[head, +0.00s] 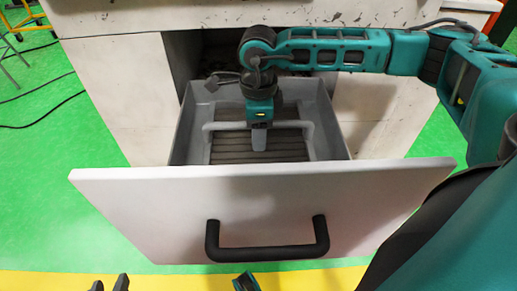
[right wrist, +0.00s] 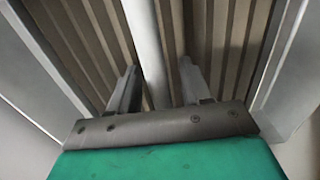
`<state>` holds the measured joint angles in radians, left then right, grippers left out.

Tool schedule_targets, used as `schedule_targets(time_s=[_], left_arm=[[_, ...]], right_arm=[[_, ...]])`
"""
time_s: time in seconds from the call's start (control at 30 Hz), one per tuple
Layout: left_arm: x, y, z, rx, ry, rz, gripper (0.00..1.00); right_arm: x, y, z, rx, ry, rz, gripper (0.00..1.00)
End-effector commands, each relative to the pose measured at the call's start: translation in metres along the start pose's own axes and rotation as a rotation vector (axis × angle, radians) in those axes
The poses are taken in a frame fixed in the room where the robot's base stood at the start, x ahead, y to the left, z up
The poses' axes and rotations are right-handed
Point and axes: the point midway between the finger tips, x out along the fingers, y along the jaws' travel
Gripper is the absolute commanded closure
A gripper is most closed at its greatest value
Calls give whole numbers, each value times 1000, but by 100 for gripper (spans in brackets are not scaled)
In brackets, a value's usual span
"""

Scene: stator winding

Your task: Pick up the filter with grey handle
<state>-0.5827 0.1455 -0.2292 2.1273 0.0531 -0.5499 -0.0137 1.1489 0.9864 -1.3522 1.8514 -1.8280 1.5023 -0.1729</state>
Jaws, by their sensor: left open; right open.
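The filter (head: 228,153) has a brown-grey ribbed face inside a light grey frame and lies in the open drawer. Its grey handle (head: 225,126) is a bar across the face; it shows as a long light bar in the right wrist view (right wrist: 146,40). My right gripper (head: 259,143) reaches down over the middle of the handle. In the right wrist view, its two fingers (right wrist: 157,85) are open, one on either side of the bar, with visible gaps. My left gripper (head: 110,284) is open and empty at the bottom edge, outside the drawer; only its fingertips show.
The drawer (head: 130,195) is pulled out of a white cabinet (head: 120,85), its tall front panel bearing a black handle (head: 268,252). The drawer's grey side walls stand close around the filter. A black cable (head: 45,120) lies there.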

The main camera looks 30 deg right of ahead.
Motion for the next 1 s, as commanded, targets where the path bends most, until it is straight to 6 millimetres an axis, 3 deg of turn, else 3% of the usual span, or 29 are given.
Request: schedule_targets(time_s=[0.13, 0.6, 1.0], left_arm=[[-1, 1, -4, -2, 7, 1, 57], [0, 0, -1, -3, 3, 0, 57], [1, -1, -1, -3, 3, -3, 57]], right_arm=[[-1, 0, 0, 0, 0, 0, 54], [-1, 0, 0, 0, 0, 0, 99], [-1, 0, 0, 0, 0, 0, 100]])
